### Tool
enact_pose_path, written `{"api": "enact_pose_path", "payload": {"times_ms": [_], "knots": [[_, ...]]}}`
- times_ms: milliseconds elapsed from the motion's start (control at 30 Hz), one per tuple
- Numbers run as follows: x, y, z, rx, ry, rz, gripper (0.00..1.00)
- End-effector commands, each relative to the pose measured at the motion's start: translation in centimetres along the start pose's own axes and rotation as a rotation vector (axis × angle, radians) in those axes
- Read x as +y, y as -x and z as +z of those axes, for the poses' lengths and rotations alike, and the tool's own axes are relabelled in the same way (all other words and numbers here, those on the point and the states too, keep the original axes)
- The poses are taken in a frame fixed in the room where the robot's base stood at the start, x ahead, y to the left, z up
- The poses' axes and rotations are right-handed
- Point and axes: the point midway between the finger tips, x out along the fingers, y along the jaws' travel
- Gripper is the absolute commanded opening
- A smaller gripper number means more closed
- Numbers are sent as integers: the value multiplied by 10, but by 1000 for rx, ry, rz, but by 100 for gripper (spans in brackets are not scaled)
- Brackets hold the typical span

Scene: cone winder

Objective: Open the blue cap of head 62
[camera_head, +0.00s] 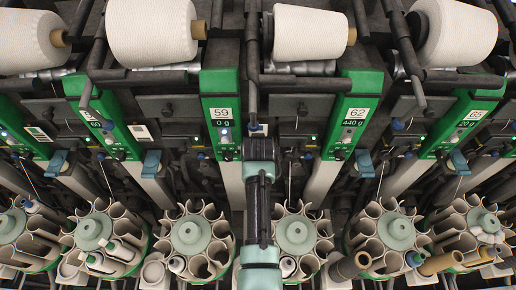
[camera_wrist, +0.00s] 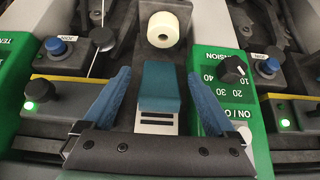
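The head 62 panel (camera_head: 355,113) is green, right of centre in the head view, with 440 g on its display. A teal-blue cap (camera_head: 362,163) sits at the lower right of that panel, with no gripper at it. My gripper (camera_head: 257,150) is in front of the machine, between panels 59 and 62. In the wrist view my gripper (camera_wrist: 160,77) is open. A teal-blue cap (camera_wrist: 159,88) lies between its two blue fingers, apart from both as far as I can see. I cannot tell which head this cap belongs to. My arm hides it in the head view.
In the wrist view a green panel with a black tension knob (camera_wrist: 233,70) is close on the right. A blue button (camera_wrist: 56,47) is at left, and a white roll (camera_wrist: 163,30) is above the cap. Round bobbin magazines (camera_head: 298,233) line the front below.

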Motion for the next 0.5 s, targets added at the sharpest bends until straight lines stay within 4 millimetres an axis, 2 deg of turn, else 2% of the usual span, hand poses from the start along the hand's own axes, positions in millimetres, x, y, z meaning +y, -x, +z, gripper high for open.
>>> {"api": "enact_pose_path", "payload": {"times_ms": [267, 500], "knots": [[0, 7, -1, 3, 0, 0, 91], [0, 35, 0, 3, 0, 0, 91]]}}
